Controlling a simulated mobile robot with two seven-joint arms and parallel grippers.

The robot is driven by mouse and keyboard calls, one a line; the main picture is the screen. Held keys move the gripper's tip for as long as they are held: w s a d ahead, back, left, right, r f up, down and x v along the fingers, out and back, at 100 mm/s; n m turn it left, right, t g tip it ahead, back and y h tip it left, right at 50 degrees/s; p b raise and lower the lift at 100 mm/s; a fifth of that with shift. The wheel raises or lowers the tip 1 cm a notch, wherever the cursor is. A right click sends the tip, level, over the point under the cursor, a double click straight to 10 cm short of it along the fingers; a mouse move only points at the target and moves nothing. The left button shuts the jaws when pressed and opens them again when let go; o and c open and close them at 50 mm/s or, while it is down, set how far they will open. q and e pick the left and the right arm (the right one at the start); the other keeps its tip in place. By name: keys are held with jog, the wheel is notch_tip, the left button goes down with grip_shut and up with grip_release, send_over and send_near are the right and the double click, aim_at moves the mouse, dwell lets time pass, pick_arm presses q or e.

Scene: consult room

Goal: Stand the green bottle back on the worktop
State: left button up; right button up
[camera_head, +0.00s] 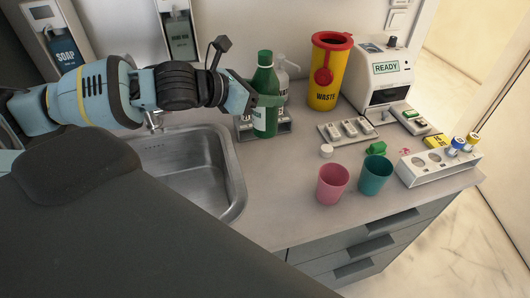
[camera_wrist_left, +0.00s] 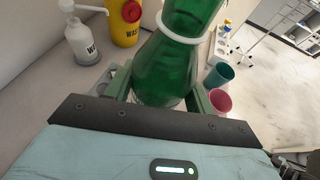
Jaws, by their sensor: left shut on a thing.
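The green bottle (camera_head: 264,78) is upright near the back of the worktop, to the right of the sink. It has a dark green cap and a white label. My left gripper (camera_head: 268,99) comes in from the left and is shut around its body. In the left wrist view the bottle (camera_wrist_left: 165,70) stands between the two green fingers. My right gripper is not in view.
The sink (camera_head: 190,175) is at left. A yellow waste bin (camera_head: 325,85), pink cup (camera_head: 332,184) and teal cup (camera_head: 374,176) are to the right. The worktop's front-left part is clear.

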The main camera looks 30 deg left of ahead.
aim_at(255, 129)
pick_arm(q)
notch_tip(255, 129, down, 5)
jog(key=shift+s+f, duration=0.1)
jog(key=shift+f, duration=2.35)
jog(key=shift+f, duration=0.1)
jog(key=o, duration=1.1)
